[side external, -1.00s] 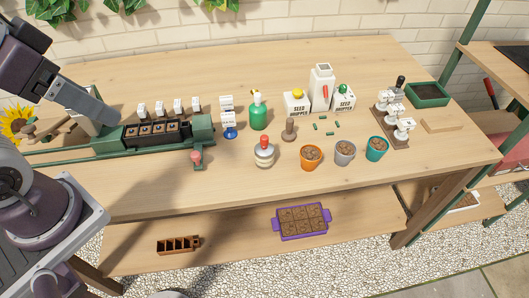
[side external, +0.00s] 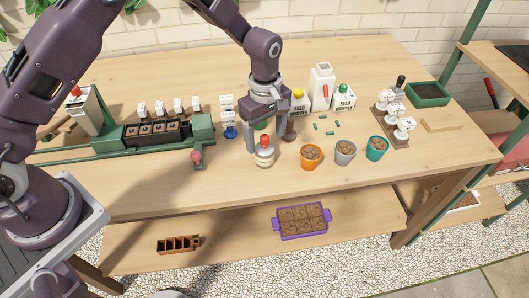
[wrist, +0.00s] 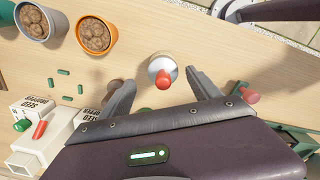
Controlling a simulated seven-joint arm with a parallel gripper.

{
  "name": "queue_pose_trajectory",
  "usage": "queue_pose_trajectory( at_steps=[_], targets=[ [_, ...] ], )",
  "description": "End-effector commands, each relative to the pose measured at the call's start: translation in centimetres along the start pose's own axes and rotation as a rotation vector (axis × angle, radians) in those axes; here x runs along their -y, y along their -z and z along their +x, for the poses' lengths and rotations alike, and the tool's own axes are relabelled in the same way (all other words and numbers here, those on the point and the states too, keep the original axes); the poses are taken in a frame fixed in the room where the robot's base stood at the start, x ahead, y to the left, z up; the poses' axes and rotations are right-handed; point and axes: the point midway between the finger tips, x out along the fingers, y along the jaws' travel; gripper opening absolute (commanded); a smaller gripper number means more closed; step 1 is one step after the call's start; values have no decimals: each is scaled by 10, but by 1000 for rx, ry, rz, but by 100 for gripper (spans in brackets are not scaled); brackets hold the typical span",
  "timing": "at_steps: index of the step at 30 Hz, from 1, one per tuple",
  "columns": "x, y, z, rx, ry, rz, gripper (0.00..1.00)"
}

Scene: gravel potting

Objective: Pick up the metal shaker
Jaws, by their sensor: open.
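The metal shaker (side external: 264,156), a squat silver body with a red top, stands upright on the wooden table near its front. In the wrist view the shaker (wrist: 159,66) shows ahead of the jaws, roughly midway between the two fingertips. My gripper (side external: 269,142) is open and empty, pointing down, just behind and above the shaker in the side view. In the wrist view my gripper (wrist: 160,82) has its fingers spread to either side, apart from the shaker. The green spray bottle is mostly hidden behind my gripper.
An orange pot (side external: 311,163), a grey pot (side external: 345,158) and a teal pot (side external: 376,155) stand to the right. A green rail device with a red knob (side external: 196,155) is left. White seed dropper boxes (side external: 344,102) stand behind. The table's front edge is clear.

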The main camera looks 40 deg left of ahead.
Motion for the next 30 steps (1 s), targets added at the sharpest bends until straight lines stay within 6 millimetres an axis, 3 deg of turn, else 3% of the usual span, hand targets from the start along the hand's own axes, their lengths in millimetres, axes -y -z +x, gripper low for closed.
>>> queue_pose_trajectory(
  at_steps=[7,15,26,30],
  targets=[
    [6,-3,44,0,3,0,72],
    [6,-3,50,0,1,2,72],
    [6,-3,50,0,1,3,3],
    [6,-3,50,0,0,3,1]
  ],
)
